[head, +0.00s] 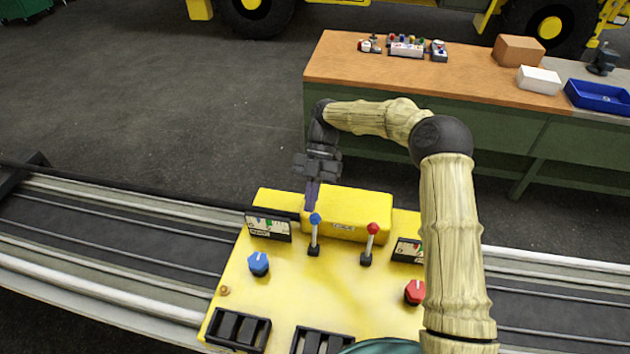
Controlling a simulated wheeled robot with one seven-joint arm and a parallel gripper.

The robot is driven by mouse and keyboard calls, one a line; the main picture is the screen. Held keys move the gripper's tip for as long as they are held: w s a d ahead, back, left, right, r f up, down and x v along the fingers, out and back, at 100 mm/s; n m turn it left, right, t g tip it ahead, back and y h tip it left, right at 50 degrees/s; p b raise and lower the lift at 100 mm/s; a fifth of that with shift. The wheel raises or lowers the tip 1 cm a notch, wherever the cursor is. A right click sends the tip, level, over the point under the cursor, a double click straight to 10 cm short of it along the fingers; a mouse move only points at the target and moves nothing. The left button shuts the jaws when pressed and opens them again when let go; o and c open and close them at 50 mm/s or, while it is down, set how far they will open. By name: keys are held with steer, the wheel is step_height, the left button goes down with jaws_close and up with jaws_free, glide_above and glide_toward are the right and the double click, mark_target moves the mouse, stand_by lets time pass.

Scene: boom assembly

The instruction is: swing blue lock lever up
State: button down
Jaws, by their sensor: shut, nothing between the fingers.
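The blue lock lever (315,236) stands on the yellow control panel (320,283), a thin grey shaft with a blue knob on a dark base. It looks close to upright. My gripper (311,205) is shut and empty, pointing down just above and behind the blue knob. Its fingertips overlap the top of the knob in the head view; I cannot tell whether they touch it. A red-knobbed lever (371,243) stands to the right on the same panel.
A blue dial (259,264) and a red dial (414,292) sit on the panel, with gauges (268,227) nearby. A raised yellow box (347,214) stands behind the levers. A wooden-topped workbench (430,75) with boxes stands beyond. My forearm covers the panel's right side.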

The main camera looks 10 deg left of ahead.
steer(key=b+v, duration=0.1)
steer(key=v, duration=0.4)
steer(key=shift+w, duration=0.2)
steer(key=shift+d, duration=0.1)
stand_by(0.4)
